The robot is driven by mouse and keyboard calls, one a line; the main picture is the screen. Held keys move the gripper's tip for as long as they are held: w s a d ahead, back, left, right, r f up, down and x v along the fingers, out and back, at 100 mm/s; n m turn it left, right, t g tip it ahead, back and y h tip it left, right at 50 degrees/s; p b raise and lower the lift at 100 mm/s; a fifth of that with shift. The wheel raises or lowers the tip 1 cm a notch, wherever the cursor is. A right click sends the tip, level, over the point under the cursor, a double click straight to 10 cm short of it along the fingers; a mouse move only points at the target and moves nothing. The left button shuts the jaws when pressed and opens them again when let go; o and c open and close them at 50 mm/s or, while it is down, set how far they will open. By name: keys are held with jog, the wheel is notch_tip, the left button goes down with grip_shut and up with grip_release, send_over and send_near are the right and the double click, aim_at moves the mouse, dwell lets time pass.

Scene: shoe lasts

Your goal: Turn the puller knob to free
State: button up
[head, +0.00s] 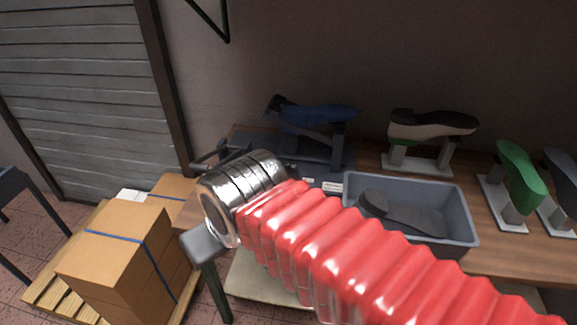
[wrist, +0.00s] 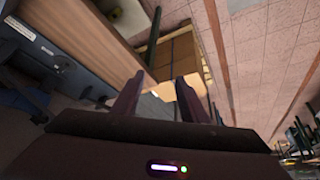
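The puller (head: 320,155) is a dark blue-grey device on the bench, with a blue last (head: 325,113) on top. Part of the puller's dark body (wrist: 35,45) shows at the left of the wrist view. I cannot make out the knob in either view; my red, ribbed arm and its chrome collar cover the area left of and in front of the puller in the head view. My gripper (wrist: 160,92) shows in the wrist view with its two dark fingers apart and nothing between them. It points past the bench edge, beside the puller.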

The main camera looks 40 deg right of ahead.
jog(key=shift+o, duration=0.8)
jog(key=shift+w+d+r, duration=0.15)
jog(key=shift+w, duration=0.1)
jog(key=o, duration=0.7)
jog(key=w+d+r+n+g, duration=0.1)
jog(key=w+d+r, duration=0.2)
jog(key=w+d, duration=0.2)
jog(key=shift+w+d+n, duration=0.35)
jog(key=shift+w+n, duration=0.05)
jog(key=shift+w, duration=0.85)
jog(key=n+g+y, duration=0.1)
jog(key=n+y, duration=0.2)
jog(key=n, duration=0.3)
send_over(287, 170)
jog(key=s+d, duration=0.4)
jog(key=s, duration=0.1)
notch_tip(287, 170, down, 9)
jog(key=shift+w+r, duration=0.1)
jog(key=shift+w, duration=0.05)
jog(key=shift+a, duration=0.1)
jog(key=x, duration=1.3)
jog(key=shift+w+f, duration=0.1)
jog(key=shift+f, duration=0.35)
